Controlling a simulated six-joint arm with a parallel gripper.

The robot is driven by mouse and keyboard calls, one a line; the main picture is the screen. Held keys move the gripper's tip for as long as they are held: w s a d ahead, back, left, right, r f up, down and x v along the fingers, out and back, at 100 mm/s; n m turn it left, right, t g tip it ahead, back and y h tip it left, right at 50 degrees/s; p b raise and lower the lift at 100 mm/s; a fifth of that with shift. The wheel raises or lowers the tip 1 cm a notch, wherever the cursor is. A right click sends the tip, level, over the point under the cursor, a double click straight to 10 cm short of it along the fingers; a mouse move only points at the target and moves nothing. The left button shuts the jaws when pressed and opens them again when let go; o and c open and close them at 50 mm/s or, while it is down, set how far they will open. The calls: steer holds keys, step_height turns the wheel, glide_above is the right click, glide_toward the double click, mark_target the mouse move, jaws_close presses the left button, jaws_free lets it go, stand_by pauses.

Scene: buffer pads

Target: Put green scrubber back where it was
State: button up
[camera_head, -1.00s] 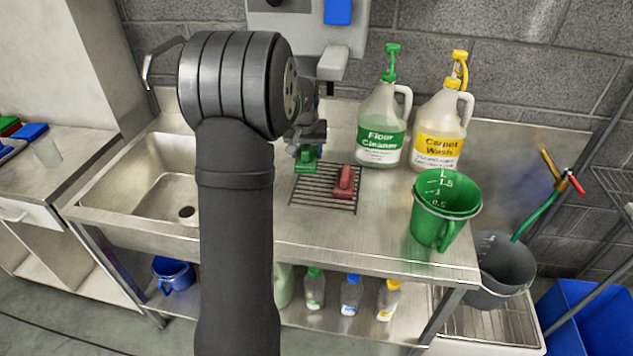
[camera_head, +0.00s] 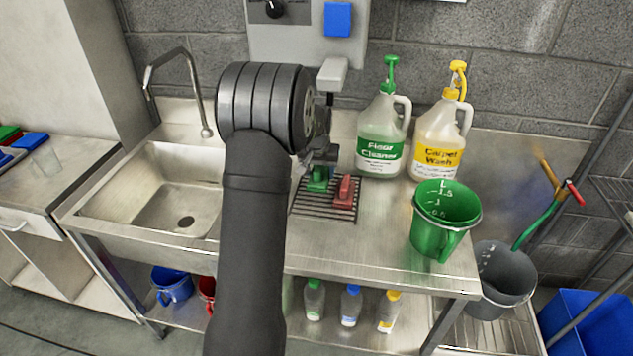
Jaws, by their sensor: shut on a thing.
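The green scrubber (camera_head: 318,180) is at the back left part of the dark slatted rack (camera_head: 322,208) on the steel counter. My gripper (camera_head: 320,163) is right above it and shut on it, with the fingertips partly hidden by my own arm. I cannot tell whether the scrubber touches the slats or hangs just above them. The red scrubber (camera_head: 345,191) lies on the rack to the right of the green one, with a small gap between them.
Floor Cleaner (camera_head: 381,140) and Carpet Wash (camera_head: 437,145) jugs stand behind and right of the rack. A green measuring jug (camera_head: 440,220) stands near the counter's right end. The sink (camera_head: 165,185) is to the left. The wall dispenser (camera_head: 305,45) hangs above.

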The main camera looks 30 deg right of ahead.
mark_target(316, 181)
steer(key=shift+w+a+f, duration=0.15)
steer(key=shift+w+f, duration=0.25)
steer(key=shift+w, duration=0.15)
steer(key=shift+f, duration=1.95)
steer(key=shift+f, duration=0.15)
steer(key=o, duration=1)
steer(key=shift+o, duration=0.2)
steer(key=v, duration=1.2)
